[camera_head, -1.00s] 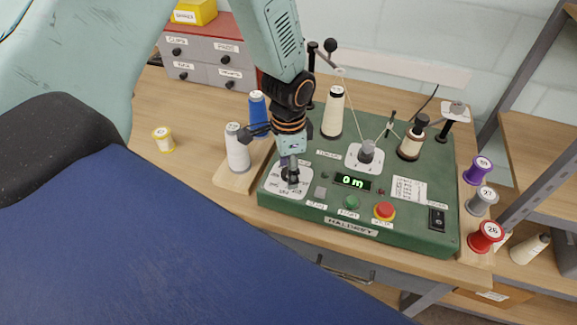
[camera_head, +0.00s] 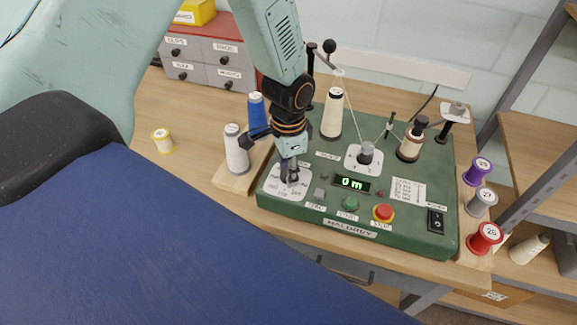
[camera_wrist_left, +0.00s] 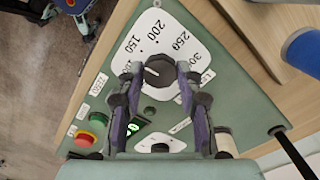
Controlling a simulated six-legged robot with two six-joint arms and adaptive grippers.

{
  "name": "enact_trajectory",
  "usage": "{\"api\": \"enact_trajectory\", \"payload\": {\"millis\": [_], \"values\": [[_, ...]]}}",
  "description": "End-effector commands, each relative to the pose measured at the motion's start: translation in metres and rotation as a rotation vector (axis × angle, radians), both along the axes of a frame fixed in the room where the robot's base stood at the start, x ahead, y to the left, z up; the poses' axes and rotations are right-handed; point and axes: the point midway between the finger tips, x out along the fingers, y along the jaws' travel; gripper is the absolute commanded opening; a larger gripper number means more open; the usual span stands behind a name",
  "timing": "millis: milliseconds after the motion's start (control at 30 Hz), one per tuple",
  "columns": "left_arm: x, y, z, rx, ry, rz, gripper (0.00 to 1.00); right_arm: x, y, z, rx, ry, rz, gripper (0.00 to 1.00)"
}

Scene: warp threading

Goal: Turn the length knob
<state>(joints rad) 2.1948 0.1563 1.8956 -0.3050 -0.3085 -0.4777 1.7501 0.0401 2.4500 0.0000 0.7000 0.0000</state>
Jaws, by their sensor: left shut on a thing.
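The length knob (camera_wrist_left: 158,72) is a dark round knob with a white pointer line, on a white dial plate (camera_head: 285,188) with numbers such as 150, 200 and 250. The plate is at the left front of the green winder (camera_head: 400,225). My left gripper (camera_head: 291,178) reaches down over the plate and hides most of the knob in the head view. In the left wrist view the two fingers (camera_wrist_left: 157,77) are shut on the knob, one on each side. The green display (camera_head: 352,184) reads 0 m. My right gripper is not in view.
A white spool (camera_head: 237,152) and a blue spool (camera_head: 257,115) stand on a wooden block close to my left wrist. A cream cone (camera_head: 332,115) stands on the winder behind. A red stop button (camera_head: 383,212) and a green button (camera_head: 351,203) are right of the dial.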

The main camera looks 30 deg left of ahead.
Motion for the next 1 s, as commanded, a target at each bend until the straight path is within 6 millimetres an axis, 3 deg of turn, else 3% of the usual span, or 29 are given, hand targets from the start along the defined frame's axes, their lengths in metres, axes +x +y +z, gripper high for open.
{"api": "enact_trajectory", "payload": {"millis": [600,1000], "values": [[0.003,0.0,0.005,0.0,-0.008,0.489,0.04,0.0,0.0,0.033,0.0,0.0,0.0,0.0],[0.004,0.0,0.004,0.0,-0.01,0.658,0.04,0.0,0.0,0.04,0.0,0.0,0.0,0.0]]}}
